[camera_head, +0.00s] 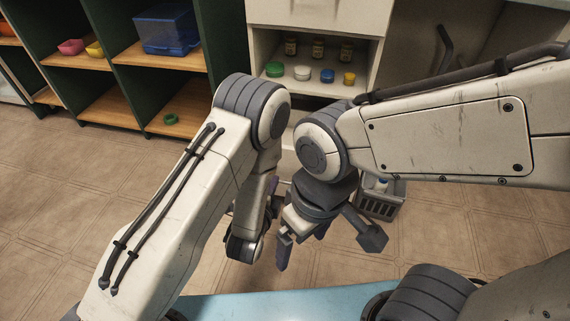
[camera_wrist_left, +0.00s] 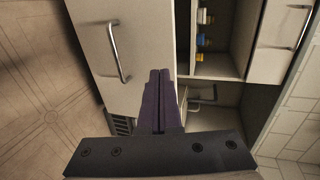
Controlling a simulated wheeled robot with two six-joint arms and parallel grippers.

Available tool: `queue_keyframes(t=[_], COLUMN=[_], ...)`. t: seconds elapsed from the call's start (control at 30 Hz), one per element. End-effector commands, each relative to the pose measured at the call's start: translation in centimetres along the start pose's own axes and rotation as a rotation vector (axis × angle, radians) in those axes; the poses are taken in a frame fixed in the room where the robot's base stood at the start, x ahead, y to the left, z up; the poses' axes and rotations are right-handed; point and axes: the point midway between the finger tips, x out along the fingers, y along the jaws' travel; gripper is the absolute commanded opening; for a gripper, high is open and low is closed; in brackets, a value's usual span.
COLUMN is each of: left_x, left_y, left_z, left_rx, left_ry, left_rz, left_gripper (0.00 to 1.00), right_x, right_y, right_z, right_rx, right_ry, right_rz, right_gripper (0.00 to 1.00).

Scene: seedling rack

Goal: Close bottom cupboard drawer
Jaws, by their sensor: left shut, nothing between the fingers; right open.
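The cupboard's bottom drawer shows in the left wrist view as a pale front (camera_wrist_left: 115,85) with a metal bar handle. It looks pulled out, standing nearer than the shelf; how far, I cannot tell. In the head view it is mostly hidden behind my arms. My left gripper (camera_wrist_left: 160,72) is shut and empty, its tips over the drawer front close to its upper edge; contact is unclear. In the head view my left gripper (camera_head: 271,203) is partly hidden by its own arm. My right gripper (camera_head: 327,243) is open and empty, low beside it.
Above the drawer, the open shelf (camera_head: 300,88) holds jars and coloured-lid tubs. The top drawer (camera_wrist_left: 278,45) looks closed. A grey crate (camera_head: 381,207) with a bottle stands on the floor right of my right gripper. A green shelving unit (camera_head: 125,75) is at left. The left floor is clear.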

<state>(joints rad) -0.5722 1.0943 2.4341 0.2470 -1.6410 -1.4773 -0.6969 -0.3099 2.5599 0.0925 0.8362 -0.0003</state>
Motion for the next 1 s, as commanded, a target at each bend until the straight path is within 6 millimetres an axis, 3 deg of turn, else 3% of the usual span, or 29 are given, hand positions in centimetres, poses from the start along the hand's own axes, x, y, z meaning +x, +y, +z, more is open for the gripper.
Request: queue_keyframes(t=[0.5,0.7,1.0], left_x=[10.4,12.3,12.7], left_y=[-0.2,-1.1,-1.4], left_z=[0.1,0.0,0.0], left_rx=[-0.005,-0.004,-0.003], left_ry=[-0.001,0.0,0.0], left_rz=[-0.007,-0.003,0.0], left_gripper=[0.0,0.0,0.0], right_x=[5.4,6.4,6.5], right_y=[0.4,0.5,0.5], right_z=[0.3,0.3,0.3], right_rx=[0.0,0.0,0.0], right_ry=[0.0,0.0,0.0], right_rz=[0.0,0.0,0.0], right_gripper=[0.94,0.94,0.94])
